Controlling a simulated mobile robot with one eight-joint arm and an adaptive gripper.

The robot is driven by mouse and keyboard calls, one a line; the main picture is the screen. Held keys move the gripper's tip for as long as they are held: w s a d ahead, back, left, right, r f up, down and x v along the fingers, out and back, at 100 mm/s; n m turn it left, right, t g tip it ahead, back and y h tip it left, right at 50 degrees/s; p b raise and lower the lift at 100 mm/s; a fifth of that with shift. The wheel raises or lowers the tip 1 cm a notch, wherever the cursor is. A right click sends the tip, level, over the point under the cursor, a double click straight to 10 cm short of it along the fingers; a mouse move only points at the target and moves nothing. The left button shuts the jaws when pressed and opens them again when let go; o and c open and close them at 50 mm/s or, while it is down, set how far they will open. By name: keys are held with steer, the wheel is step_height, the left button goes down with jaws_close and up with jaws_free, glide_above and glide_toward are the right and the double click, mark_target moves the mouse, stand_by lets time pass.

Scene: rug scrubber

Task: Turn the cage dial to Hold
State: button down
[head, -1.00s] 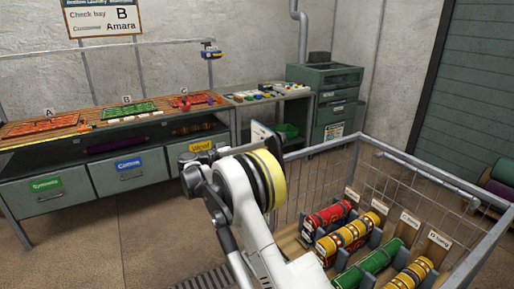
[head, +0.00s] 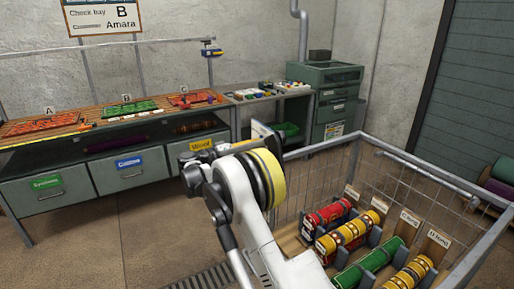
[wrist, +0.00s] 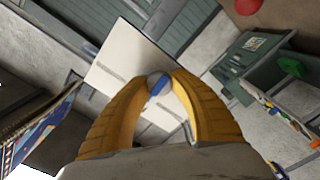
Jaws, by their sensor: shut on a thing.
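My gripper (wrist: 160,88) shows in the wrist view as two curved yellow fingers, closed on a small blue and grey piece (wrist: 157,84). Behind that piece is a pale flat panel (wrist: 120,65); I cannot tell whether the two are joined. No dial face or Hold marking is readable, so I cannot tell whether the piece is the cage dial. In the head view my arm hides the fingertips. The wire cage (head: 335,141) stands at the right, with its near left corner behind my arm.
Red, yellow and green rolls (head: 350,232) lie in the cage. A workbench (head: 75,122) with trays and labelled drawers runs along the back left. A green cabinet (head: 336,105) stands at the back. Open floor (head: 90,250) lies at the left front.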

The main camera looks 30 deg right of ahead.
steer(key=c, duration=1.1)
jaws_free()
steer(key=a, duration=1.2)
steer(key=shift+s, duration=0.2)
steer(key=shift+d, duration=0.1)
